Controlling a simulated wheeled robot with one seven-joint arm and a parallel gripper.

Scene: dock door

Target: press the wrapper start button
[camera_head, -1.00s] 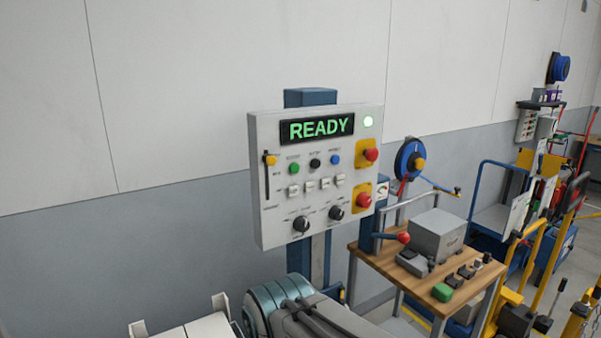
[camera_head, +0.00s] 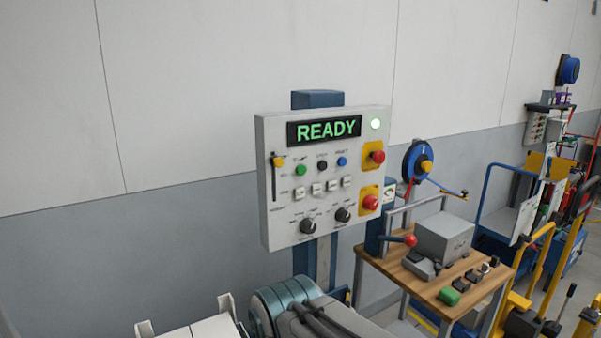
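The light grey control panel (camera_head: 290,225) stands on a blue post in the middle of the view. A green button (camera_head: 302,170), a black button (camera_head: 322,166) and a blue button (camera_head: 342,161) sit in a row below. Their labels are too small to read surely. Two red mushroom buttons on yellow plates, the upper (camera_head: 377,156) and the lower (camera_head: 371,202), are at the panel's right. My gripper is not in view; part of my arm may show at the bottom.
A wooden-topped bench (camera_head: 430,293) with a grey box (camera_head: 445,236), a red-knobbed lever (camera_head: 410,240) and small items stands right of the panel. A blue reel (camera_head: 417,160) hangs behind it. Carts and yellow frames crowd the far right. The space before the panel's face looks clear.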

